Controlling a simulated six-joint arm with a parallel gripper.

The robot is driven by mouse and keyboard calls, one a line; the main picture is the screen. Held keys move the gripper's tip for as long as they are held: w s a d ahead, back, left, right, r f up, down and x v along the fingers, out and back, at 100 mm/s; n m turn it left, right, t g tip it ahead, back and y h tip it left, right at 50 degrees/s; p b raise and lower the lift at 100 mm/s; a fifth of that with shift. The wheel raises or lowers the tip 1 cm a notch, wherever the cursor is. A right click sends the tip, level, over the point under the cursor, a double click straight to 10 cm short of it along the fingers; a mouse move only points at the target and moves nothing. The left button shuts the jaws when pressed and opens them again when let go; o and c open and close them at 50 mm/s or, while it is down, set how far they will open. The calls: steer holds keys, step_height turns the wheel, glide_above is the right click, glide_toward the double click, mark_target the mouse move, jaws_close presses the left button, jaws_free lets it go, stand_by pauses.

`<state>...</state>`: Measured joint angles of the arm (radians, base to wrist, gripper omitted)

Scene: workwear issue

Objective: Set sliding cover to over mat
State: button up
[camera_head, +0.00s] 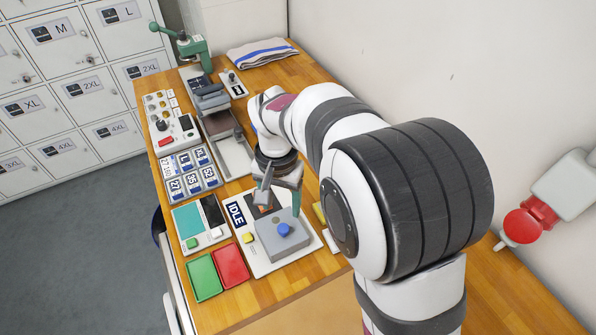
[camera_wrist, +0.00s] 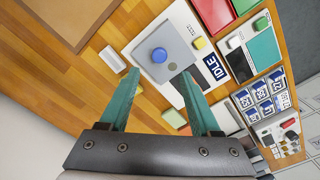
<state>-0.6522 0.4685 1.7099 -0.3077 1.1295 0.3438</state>
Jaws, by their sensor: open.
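The sliding cover (camera_head: 279,242) is a grey plate with a round blue knob (camera_head: 283,229), on a white base panel (camera_head: 262,264) marked IDLE. In the wrist view the cover (camera_wrist: 175,38) and its blue knob (camera_wrist: 159,55) lie just beyond my fingertips. A dark patch (camera_wrist: 194,72) shows beside the cover, partly hidden by a finger; I cannot tell if it is the mat. My gripper (camera_head: 281,203) is open and empty above the panel. Its two greenish fingers (camera_wrist: 158,75) stand apart, and neither visibly touches the knob.
Red (camera_head: 231,267) and green (camera_head: 202,277) trays lie at the near left of the panel. A teal-topped device (camera_head: 188,218), numbered tiles (camera_head: 190,174) and a button box (camera_head: 170,122) line the left edge. A folded cloth (camera_head: 262,52) lies at the far end.

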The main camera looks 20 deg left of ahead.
mark_target(283, 228)
step_height(283, 228, down, 8)
steer(key=shift+f, duration=0.25)
jaws_close()
stand_by(1.3)
